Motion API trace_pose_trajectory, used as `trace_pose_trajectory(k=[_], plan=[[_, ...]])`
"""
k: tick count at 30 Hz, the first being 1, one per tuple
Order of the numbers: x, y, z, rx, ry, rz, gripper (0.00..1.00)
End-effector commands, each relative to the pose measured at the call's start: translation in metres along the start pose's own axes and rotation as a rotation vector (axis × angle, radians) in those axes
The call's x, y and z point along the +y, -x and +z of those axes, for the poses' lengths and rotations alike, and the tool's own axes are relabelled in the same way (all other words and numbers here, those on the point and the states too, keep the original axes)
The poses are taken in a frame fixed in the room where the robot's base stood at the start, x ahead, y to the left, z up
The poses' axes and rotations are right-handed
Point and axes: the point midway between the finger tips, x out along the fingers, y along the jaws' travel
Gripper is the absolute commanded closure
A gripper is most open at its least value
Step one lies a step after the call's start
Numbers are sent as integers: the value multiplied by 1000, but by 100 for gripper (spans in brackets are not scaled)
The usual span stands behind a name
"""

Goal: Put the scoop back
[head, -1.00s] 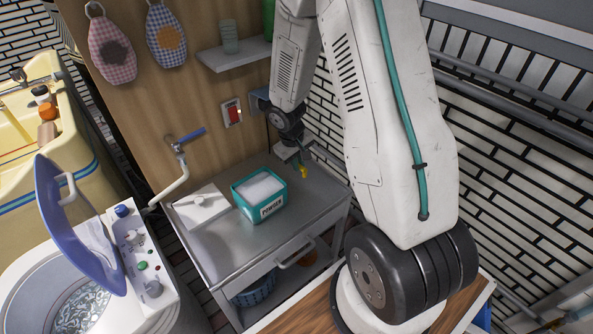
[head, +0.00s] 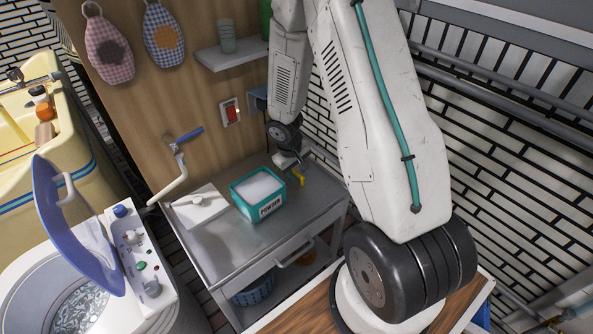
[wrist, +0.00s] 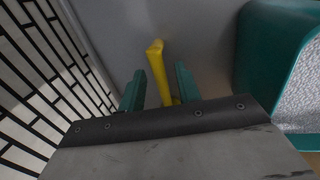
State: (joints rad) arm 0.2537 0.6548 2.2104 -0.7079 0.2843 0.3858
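The scoop (head: 299,177) is yellow and small in the head view, just right of the powder tub, over the grey metal cart top. In the wrist view its long yellow handle (wrist: 157,68) runs between my two teal fingers. My gripper (wrist: 160,85) is open around the handle, with gaps showing beside it. The scoop's lower part is hidden behind the gripper body. The teal powder tub (head: 262,207) stands open on the cart, full of white powder. It also shows at the right in the wrist view (wrist: 262,50).
A white square panel with a small handle (head: 198,207) lies left of the tub on the cart top (head: 235,240). A blue-handled pipe (head: 180,165) rises behind the cart's left side. A washer with its blue lid raised (head: 65,215) stands left. A tiled wall (head: 500,190) is right.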

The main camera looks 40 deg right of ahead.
Motion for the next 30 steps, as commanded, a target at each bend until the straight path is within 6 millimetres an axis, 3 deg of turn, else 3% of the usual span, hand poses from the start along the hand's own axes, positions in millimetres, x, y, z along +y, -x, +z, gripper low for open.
trace_pose_trajectory(k=[5,18,26,30], plan=[[1,12,-1,2,-1,2,66],[1,98,0,4,0,1,66],[0,127,1,3,-2,1,66],[-2,163,9,16,-16,6,66]])
